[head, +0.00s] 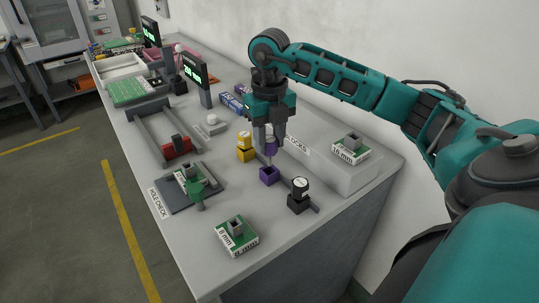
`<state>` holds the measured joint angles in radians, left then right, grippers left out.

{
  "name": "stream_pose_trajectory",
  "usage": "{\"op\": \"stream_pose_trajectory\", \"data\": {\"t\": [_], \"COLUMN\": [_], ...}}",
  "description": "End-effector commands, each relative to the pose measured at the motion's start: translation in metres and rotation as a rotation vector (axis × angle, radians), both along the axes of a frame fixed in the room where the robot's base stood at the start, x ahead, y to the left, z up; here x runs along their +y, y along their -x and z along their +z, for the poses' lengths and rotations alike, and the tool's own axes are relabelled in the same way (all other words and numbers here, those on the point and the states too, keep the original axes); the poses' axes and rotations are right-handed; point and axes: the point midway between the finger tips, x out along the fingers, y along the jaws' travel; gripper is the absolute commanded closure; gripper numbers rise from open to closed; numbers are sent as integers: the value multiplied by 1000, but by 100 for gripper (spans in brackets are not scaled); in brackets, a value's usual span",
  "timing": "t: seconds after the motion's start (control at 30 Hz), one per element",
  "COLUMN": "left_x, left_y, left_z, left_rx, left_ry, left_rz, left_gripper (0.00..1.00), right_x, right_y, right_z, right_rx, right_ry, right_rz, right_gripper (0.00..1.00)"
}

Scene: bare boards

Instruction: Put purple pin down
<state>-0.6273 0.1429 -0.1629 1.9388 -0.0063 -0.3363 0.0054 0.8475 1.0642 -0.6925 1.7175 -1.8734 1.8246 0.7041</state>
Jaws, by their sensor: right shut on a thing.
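My right gripper (270,143) points down over the table and is shut on the purple pin (270,150), whose upper part is partly hidden between the fingers. Its thin shaft hangs upright below the fingers. The purple holder block (269,175) stands directly under it on the table, with an opening in its top. I cannot tell whether the pin's tip is just above the opening or a little inside it. My left gripper is not in view.
A grey raised ledge (335,173) is to the right. Green-topped boxes (237,237) stand nearby, and a dark hole-check plate (172,196) lies left. The front table edge is clear.

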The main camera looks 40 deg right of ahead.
Motion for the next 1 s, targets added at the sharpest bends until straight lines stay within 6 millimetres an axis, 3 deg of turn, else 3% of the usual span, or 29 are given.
{"op": "stream_pose_trajectory", "data": {"t": [0.33, 0.7, 0.73, 1.0], "left_x": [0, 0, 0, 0], "left_y": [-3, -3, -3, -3], "left_z": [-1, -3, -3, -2], "left_rx": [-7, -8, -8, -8], "left_ry": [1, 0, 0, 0], "left_rz": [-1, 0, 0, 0], "left_gripper": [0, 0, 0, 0], "right_x": [0, 0, 0, 0], "right_y": [1, 0, 0, 0], "right_z": [-43, -48, -48, -47], "right_rx": [4, 0, 0, 1], "right_ry": [0, 0, 0, 0], "right_rz": [1, 1, 1, 1], "right_gripper": [100, 100, 62, 37]}}
